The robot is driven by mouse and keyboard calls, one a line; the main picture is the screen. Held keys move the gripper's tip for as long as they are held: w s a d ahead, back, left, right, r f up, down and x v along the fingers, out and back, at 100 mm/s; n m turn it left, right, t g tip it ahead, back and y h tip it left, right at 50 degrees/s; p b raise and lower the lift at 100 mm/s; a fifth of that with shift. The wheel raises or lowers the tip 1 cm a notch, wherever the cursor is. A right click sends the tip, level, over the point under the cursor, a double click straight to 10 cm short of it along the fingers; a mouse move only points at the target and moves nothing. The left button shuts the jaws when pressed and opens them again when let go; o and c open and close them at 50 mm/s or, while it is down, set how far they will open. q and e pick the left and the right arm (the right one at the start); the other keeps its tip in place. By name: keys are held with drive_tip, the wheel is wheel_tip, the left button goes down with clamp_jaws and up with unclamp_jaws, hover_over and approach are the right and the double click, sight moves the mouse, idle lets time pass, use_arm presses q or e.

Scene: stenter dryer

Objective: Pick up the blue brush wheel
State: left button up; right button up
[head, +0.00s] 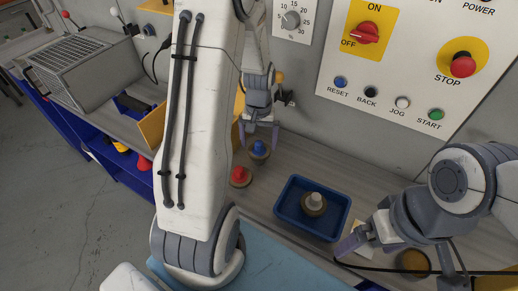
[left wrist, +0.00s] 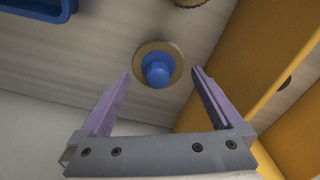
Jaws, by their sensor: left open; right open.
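The blue brush wheel (head: 259,149) stands on the grey bench, a blue knob on a round brown bristle base. In the left wrist view the blue brush wheel (left wrist: 157,70) lies just beyond and between the fingertips. My left gripper (head: 260,134) is open and empty, just above and behind the wheel. Its two purple fingers (left wrist: 160,80) are spread apart in the left wrist view. My right gripper (head: 350,242) is at the lower right, beside the blue tray; its fingers are partly hidden.
A red-knobbed brush wheel (head: 240,176) stands in front of the blue one. A blue tray (head: 331,228) holds a grey-knobbed wheel (head: 314,203). Another round base (head: 412,263) lies near my right arm. A yellow panel (left wrist: 255,75) stands close beside the left gripper. A control panel (head: 420,60) is behind.

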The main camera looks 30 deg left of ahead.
sight(259, 151)
use_arm(q)
drive_tip(key=f, duration=0.4)
drive_tip(key=shift+s+d+f+p, duration=0.15)
drive_tip(key=shift+d+p, duration=0.05)
drive_tip(key=shift+p, duration=0.1)
drive_tip(key=c, duration=1.2)
drive_tip(key=shift+o, duration=0.2)
